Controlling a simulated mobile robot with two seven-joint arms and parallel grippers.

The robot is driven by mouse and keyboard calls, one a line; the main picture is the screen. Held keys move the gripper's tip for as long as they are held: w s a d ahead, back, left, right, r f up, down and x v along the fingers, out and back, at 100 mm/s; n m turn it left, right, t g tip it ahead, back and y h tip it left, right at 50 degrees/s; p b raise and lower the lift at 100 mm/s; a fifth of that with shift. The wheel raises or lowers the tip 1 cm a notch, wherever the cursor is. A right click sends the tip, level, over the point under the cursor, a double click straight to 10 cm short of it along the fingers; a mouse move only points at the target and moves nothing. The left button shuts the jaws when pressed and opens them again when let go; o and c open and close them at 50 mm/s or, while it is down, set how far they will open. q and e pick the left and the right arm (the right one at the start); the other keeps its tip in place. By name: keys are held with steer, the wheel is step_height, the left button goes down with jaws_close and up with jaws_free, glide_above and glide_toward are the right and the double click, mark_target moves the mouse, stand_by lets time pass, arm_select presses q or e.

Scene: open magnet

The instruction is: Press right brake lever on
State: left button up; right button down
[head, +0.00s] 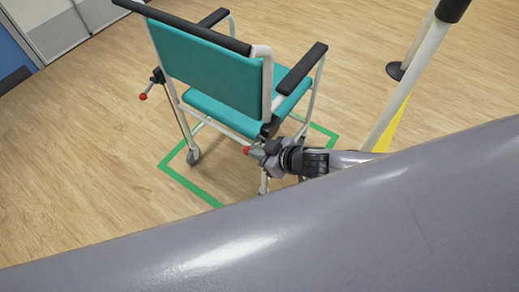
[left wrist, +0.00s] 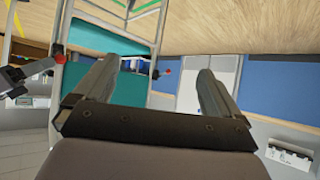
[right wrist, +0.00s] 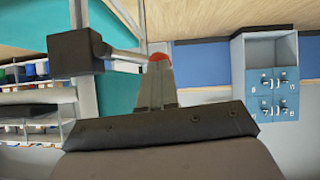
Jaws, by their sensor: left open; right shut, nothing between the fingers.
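A teal wheelchair (head: 205,70) stands with its back toward me. Its right brake lever has a red knob (head: 247,150), low at the right rear. The left brake lever has a red knob (head: 143,96) on the other side. My right gripper (head: 260,153) is shut and empty, close beside the right knob. In the right wrist view the shut fingertips (right wrist: 157,72) overlap the lower edge of the red knob (right wrist: 158,57); contact is not certain. My left gripper (left wrist: 156,68) is open and empty in its wrist view, with the wheelchair (left wrist: 115,80) beyond it.
A green outline (head: 180,178) marks the wood floor around the chair. A pale post (head: 410,80) stands at the right, and a grey cabinet (head: 75,30) at the back left. Blue lockers (right wrist: 272,93) show in the right wrist view. Floor left of the chair is clear.

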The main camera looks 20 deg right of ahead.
arm_select(q)
steer(key=f+b, duration=0.2)
steer(key=b, duration=0.1)
steer(key=f+b, duration=0.1)
steer(key=shift+w+d+b, duration=0.25)
steer(key=shift+d+b, duration=0.1)
steer(key=shift+d, duration=0.05)
arm_select(e)
steer(key=f+n+t+h, duration=0.2)
steer(key=f, duration=0.1)
steer(key=a+f+n+t+h, duration=0.1)
steer(key=shift+s+f, duration=0.2)
steer(key=shift+s, duration=0.2)
steer(key=shift+r, duration=0.1)
arm_select(q)
steer(key=shift+r+p, duration=0.75)
steer(key=shift+p, duration=0.05)
arm_select(e)
steer(key=shift+r, duration=0.7)
